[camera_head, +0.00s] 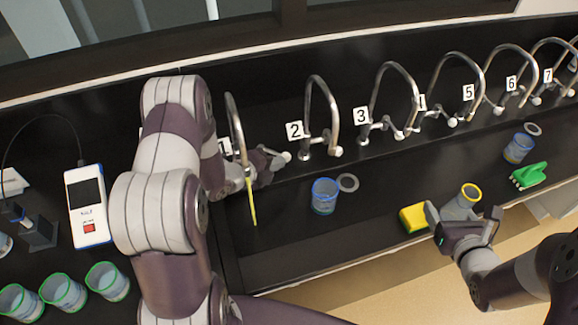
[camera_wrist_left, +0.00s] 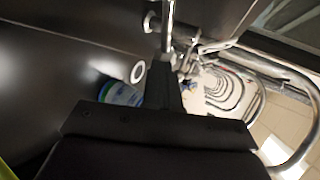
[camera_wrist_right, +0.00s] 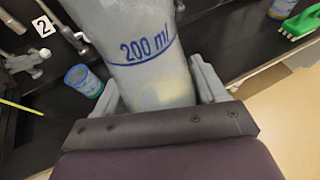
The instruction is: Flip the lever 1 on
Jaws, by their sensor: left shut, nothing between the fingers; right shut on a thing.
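Tap 1 (camera_head: 233,115) is a curved steel spout at the left of the row, partly hidden by my left arm. My left gripper (camera_head: 276,160) is shut and empty beside this tap, close to a pale lever knob (camera_head: 286,157); I cannot tell whether they touch. The shut fingers also show in the left wrist view (camera_wrist_left: 163,75). A thin yellow-green streak (camera_head: 252,205) hangs below tap 1's spout. My right gripper (camera_head: 466,222) is shut on a yellow-rimmed beaker (camera_head: 468,195) at the front right. Its "200 ml" mark shows in the right wrist view (camera_wrist_right: 148,45).
Taps 2 (camera_head: 312,110) to 7 continue rightward. A blue-rimmed beaker (camera_head: 324,196) and a ring (camera_head: 348,183) stand below tap 2. A yellow sponge (camera_head: 413,218) and green brush (camera_head: 529,175) lie rightward. Green-rimmed beakers (camera_head: 64,292) and a meter (camera_head: 88,205) are left.

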